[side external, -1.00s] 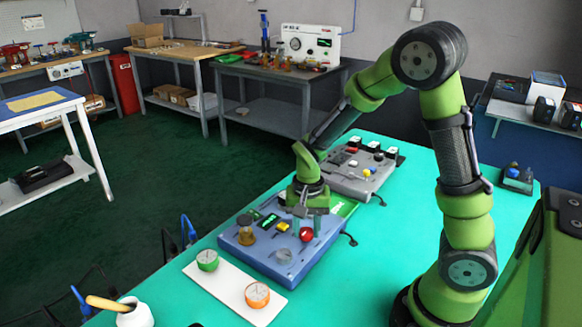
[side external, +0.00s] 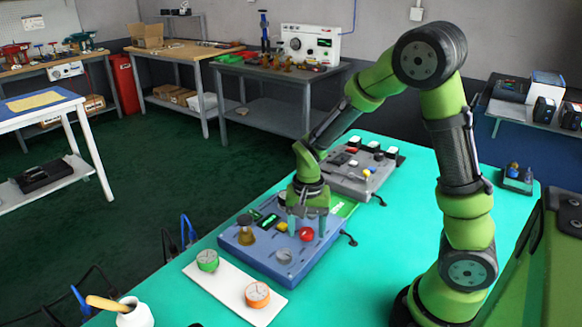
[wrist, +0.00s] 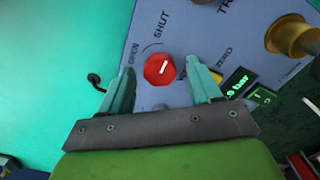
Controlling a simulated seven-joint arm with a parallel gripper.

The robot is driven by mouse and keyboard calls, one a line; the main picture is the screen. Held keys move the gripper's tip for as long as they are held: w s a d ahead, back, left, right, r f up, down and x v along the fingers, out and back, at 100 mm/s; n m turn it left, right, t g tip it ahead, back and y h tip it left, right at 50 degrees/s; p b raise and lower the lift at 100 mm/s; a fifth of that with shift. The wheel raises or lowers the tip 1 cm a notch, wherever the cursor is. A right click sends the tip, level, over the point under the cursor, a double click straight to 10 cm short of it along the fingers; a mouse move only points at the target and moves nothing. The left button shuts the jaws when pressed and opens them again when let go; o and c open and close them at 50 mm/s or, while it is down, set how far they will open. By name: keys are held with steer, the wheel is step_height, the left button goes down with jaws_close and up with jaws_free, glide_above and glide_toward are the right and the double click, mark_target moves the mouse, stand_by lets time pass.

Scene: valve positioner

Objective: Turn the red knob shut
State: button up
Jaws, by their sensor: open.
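The red knob (wrist: 157,74) sits on the blue panel (wrist: 185,30) in the wrist view. Its white mark slants toward the upper right of the picture. The word SHUT is printed above it and OPEN to its upper left. My gripper (wrist: 163,72) is open, with one finger on each side of the knob and visible gaps between. In the side view the red knob (side external: 306,234) shows between and just below the fingertips of my gripper (side external: 307,231). I cannot tell how high the tips are above the panel.
A yellow button (side external: 282,227), a brass knob (side external: 246,236) and a green display (side external: 268,221) are on the same panel. A white board (side external: 228,283) with a green and an orange dial lies in front. A grey panel (side external: 350,180) stands behind.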

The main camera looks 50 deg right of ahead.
mark_target(306, 230)
step_height(306, 230, up, 17)
stand_by(0.4)
steer(key=shift+f, duration=0.1)
steer(key=s+a+r+n+t+y, duration=0.2)
steer(key=s+a+r+n+t, duration=0.1)
steer(key=s+a+n+t, duration=0.4)
steer(key=shift+s+a, duration=0.25)
steer(key=shift+s, duration=0.85)
